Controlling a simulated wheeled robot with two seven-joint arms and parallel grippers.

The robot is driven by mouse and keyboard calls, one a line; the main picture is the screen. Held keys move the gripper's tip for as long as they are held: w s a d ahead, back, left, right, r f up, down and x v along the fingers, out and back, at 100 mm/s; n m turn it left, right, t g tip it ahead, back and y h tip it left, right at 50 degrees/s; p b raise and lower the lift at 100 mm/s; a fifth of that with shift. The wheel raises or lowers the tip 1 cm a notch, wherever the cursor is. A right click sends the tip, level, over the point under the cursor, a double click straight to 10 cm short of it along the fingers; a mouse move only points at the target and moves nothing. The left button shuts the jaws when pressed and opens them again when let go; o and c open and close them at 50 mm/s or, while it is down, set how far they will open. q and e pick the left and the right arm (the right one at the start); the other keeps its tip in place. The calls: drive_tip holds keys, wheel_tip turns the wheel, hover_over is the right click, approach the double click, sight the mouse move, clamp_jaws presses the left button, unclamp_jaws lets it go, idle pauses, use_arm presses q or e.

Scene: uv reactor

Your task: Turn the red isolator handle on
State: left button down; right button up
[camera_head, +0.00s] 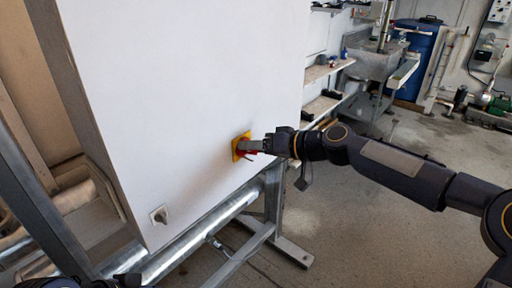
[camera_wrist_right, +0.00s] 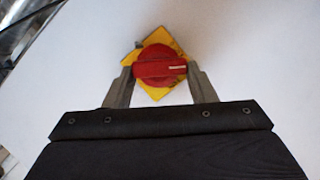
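The red isolator handle (camera_wrist_right: 160,69) sits on a yellow plate (camera_wrist_right: 157,91) fixed to a white panel. In the head view the yellow plate (camera_head: 237,148) shows low on the panel, with the handle partly hidden behind my right gripper (camera_head: 254,146). In the right wrist view the two grey fingers of that gripper (camera_wrist_right: 161,80) stand at both ends of the handle's bar, with no clear gap on either side. The bar lies level across that view. Dark parts, perhaps of my left gripper (camera_head: 128,280), show at the bottom left edge of the head view; its fingers cannot be made out.
The white panel (camera_head: 190,85) stands on a metal frame (camera_head: 272,200). A small grey fitting (camera_head: 159,215) is at its lower left corner. Shelves (camera_head: 327,68), a sink bench (camera_head: 372,65) and a blue barrel (camera_head: 417,60) stand behind. The floor at right is clear.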

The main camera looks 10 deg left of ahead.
drive_tip(key=o, duration=0.4)
drive_tip(key=shift+b+v, duration=0.6)
drive_tip(key=shift+v, duration=3.3)
